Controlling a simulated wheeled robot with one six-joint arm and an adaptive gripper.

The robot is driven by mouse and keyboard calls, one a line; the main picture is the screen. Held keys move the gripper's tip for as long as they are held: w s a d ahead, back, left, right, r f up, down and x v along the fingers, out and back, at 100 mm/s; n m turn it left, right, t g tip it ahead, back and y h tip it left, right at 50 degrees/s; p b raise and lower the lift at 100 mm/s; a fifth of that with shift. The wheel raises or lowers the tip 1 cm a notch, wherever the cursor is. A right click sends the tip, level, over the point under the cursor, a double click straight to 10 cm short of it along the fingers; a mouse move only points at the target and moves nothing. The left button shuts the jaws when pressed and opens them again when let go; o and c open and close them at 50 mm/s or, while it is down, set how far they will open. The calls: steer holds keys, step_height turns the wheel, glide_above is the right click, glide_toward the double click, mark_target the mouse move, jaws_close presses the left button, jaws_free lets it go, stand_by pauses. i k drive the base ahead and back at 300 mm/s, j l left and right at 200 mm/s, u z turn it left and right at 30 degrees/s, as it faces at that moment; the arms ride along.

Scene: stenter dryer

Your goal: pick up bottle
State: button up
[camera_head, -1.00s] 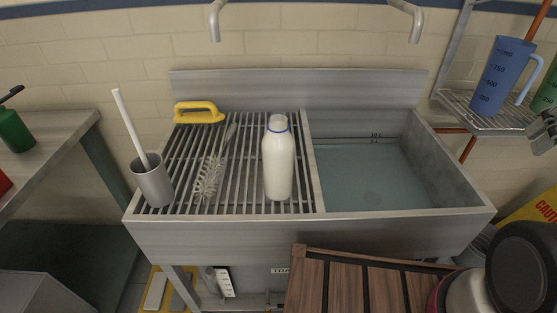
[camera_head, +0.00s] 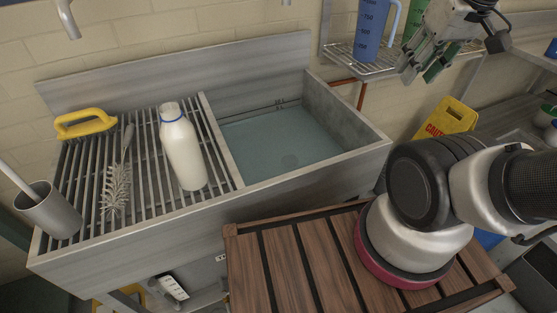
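The bottle (camera_head: 183,152) is white with a blue ring at its neck. My gripper (camera_head: 418,66) is at the upper right, in front of the wire shelf and well to the right of the bottle. Its fingers look spread apart with nothing between them.
A water-filled basin (camera_head: 275,146) lies right of the rack. A bottle brush (camera_head: 117,185), a yellow-handled brush (camera_head: 86,124) and a metal cup (camera_head: 50,211) are on the rack. A blue jug (camera_head: 373,32) stands on the wire shelf. A tap (camera_head: 68,20) hangs above.

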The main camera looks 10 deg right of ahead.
mark_target(178, 136)
steer(key=k, duration=0.15)
steer(key=k+z, duration=0.25)
steer(key=z, duration=0.15)
steer(key=k+l+z, duration=0.15)
steer(key=z, duration=0.2)
steer(key=k+j+z, duration=0.15)
steer(key=j, duration=0.2)
steer(key=j+z, duration=0.1)
steer(key=j, duration=0.25)
steer(key=k+j+z, duration=0.3)
steer(key=j, duration=0.3)
steer(key=k+j, duration=0.2)
steer(key=j, duration=0.2)
